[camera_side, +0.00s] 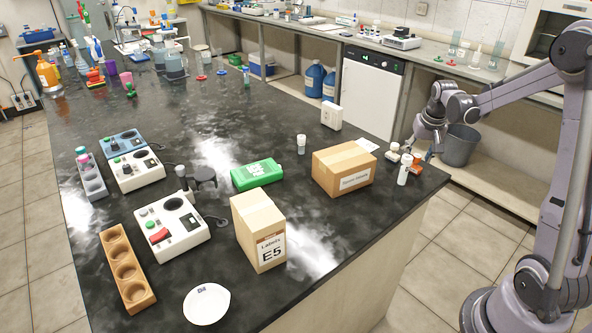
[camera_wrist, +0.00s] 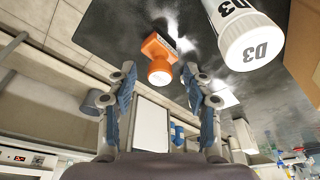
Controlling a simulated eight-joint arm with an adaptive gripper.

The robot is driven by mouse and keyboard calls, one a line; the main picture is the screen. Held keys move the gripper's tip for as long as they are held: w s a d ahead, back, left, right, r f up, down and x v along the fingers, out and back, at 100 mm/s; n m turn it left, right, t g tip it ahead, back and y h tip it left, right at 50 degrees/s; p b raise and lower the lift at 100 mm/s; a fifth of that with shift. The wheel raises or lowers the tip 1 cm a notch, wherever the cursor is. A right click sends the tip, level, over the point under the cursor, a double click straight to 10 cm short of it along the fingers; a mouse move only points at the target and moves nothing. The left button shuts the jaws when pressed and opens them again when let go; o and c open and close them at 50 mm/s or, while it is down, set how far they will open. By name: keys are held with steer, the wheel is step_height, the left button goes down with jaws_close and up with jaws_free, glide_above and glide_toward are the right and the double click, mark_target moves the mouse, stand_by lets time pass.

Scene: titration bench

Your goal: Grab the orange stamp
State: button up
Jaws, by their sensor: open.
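In the side view the orange stamp (camera_side: 416,158) is small at the bench's right edge. My gripper (camera_side: 432,145) is beside it there, partly overlapping it in the picture. Contact cannot be told from the side view.
A white bottle marked D3 (camera_wrist: 250,40) stands close right of the stamp in the wrist view. A grey bin (camera_side: 459,146) is beyond the bench edge.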

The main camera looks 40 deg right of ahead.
steer(key=shift+w+d+f, duration=0.1)
steer(key=shift+f, duration=0.5)
jaws_close()
steer(key=shift+r, duration=0.1)
